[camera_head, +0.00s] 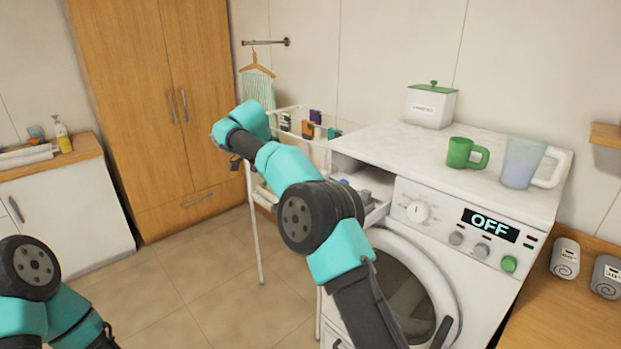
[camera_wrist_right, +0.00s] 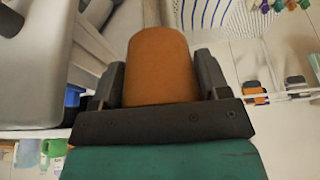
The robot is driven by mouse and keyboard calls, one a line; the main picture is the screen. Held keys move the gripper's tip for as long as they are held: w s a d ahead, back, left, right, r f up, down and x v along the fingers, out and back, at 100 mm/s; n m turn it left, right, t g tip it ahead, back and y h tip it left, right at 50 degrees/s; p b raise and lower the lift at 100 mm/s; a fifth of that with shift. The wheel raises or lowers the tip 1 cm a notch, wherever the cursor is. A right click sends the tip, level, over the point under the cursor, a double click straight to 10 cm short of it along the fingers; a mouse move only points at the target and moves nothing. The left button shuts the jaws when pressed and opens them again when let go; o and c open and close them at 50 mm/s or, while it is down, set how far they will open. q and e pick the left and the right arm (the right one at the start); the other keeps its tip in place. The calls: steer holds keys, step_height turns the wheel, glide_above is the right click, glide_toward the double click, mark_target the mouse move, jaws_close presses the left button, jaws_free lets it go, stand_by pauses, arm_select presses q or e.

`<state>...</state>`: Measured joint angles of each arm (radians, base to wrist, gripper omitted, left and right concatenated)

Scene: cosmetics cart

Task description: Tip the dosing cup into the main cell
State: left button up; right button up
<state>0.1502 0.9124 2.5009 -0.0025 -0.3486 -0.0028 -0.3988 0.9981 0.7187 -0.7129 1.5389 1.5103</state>
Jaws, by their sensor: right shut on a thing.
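My right gripper (camera_wrist_right: 160,78) is shut on an orange-brown, cup-shaped thing (camera_wrist_right: 162,62), likely the dosing cup. Its rounded end points away from the wrist; its opening and contents cannot be seen. In the head view my right arm reaches up and left past the washing machine (camera_head: 455,210), and the held thing is not clearly visible there. The detergent drawer (camera_head: 376,213) is pulled out at the machine's upper left, partly behind my arm. Its cells cannot be told apart. My left arm shows at bottom left; its gripper is out of frame.
A green mug (camera_head: 461,153), a translucent jug (camera_head: 521,162) and a white lidded box (camera_head: 431,107) stand on the machine. A drying rack (camera_head: 256,225) stands left of it, close to my right wrist. Floor at left is clear.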

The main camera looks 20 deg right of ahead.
steer(key=shift+r, duration=0.15)
steer(key=shift+s+d+r+t+y, duration=0.15)
steer(key=shift+d+r+t+y, duration=0.1)
steer(key=shift+r, duration=0.35)
steer(key=shift+s+d+r+t+y, duration=0.1)
steer(key=shift+s+r+t+y, duration=0.15)
steer(key=shift+r, duration=0.3)
steer(key=shift+s+d+r+t+y, duration=0.1)
steer(key=shift+d+r+y, duration=0.15)
steer(key=shift+r, duration=0.35)
steer(key=shift+s+d+r+m+t+y, duration=0.3)
steer(key=shift+s+d+t+y, duration=0.2)
steer(key=shift+y, duration=0.25)
steer(key=shift+s+d+f+m+t+y, duration=0.1)
steer(key=shift+s+d+m+t+y, duration=0.25)
steer(key=shift+t+y, duration=0.4)
steer(key=shift+s+d+f+m+t+y, duration=0.15)
steer(key=shift+s+d+t+y, duration=0.3)
steer(key=shift+t+y, duration=0.35)
steer(key=shift+s+d+f+m+t+y, duration=0.1)
steer(key=shift+s+d+m+t+y, duration=0.15)
steer(key=shift+d+t+y, duration=0.4)
steer(key=shift+a+y, duration=0.1)
steer(key=shift+y, duration=0.2)
steer(key=shift+r+t, duration=0.2)
steer(key=shift+t, duration=0.2)
